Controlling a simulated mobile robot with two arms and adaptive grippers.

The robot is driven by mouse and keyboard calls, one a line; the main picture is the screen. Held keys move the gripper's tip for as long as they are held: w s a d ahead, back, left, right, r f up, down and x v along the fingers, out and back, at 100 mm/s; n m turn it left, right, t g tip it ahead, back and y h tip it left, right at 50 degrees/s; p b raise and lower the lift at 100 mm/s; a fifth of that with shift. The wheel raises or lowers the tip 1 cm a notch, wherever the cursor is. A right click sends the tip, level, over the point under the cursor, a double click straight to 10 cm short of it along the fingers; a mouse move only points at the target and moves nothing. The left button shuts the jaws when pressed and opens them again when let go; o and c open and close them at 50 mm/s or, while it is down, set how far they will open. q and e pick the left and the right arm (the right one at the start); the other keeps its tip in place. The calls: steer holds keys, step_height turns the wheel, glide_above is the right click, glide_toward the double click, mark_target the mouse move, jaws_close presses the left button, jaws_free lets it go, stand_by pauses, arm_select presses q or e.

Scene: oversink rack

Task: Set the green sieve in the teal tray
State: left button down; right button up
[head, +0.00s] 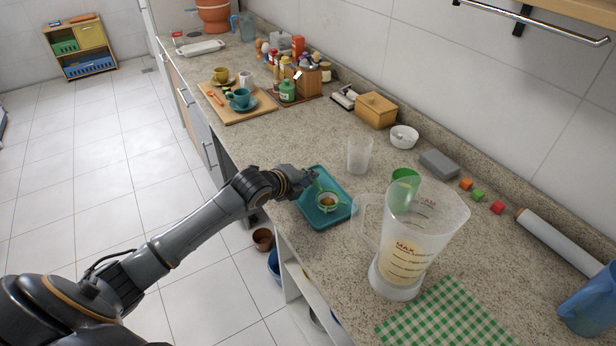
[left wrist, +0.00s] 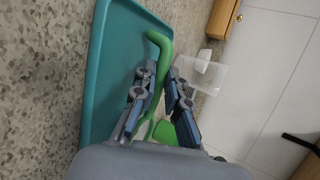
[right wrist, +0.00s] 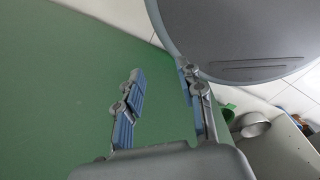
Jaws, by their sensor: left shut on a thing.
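The teal tray (head: 340,216) lies on the counter near its front edge; it also shows in the left wrist view (left wrist: 105,65). The green sieve (head: 327,207) is over the tray in the head view, with something brownish showing in its round bowl. My left gripper (head: 312,179) is shut on the sieve's handle, which passes between the fingers in the left wrist view (left wrist: 160,48). The bowl is mostly hidden there, and I cannot tell if it touches the tray. My right gripper (right wrist: 162,75) is open and empty in the right wrist view, outside the head view.
A clear tumbler (head: 359,156) stands behind the tray. A large measuring jug (head: 400,265) stands to its right, partly before a green cup (head: 405,174). A checked cloth (head: 445,318) lies in front. A wooden board (head: 236,108) with cups is farther left.

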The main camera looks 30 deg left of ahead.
arm_select(q)
steer(key=shift+f, duration=0.15)
steer(key=c, duration=1.4)
jaws_free()
steer(key=shift+r, duration=0.25)
steer(key=b+v, duration=0.1)
steer(key=v, duration=1.1)
steer(key=shift+a, duration=0.1)
arm_select(e)
steer(key=shift+f, duration=0.55)
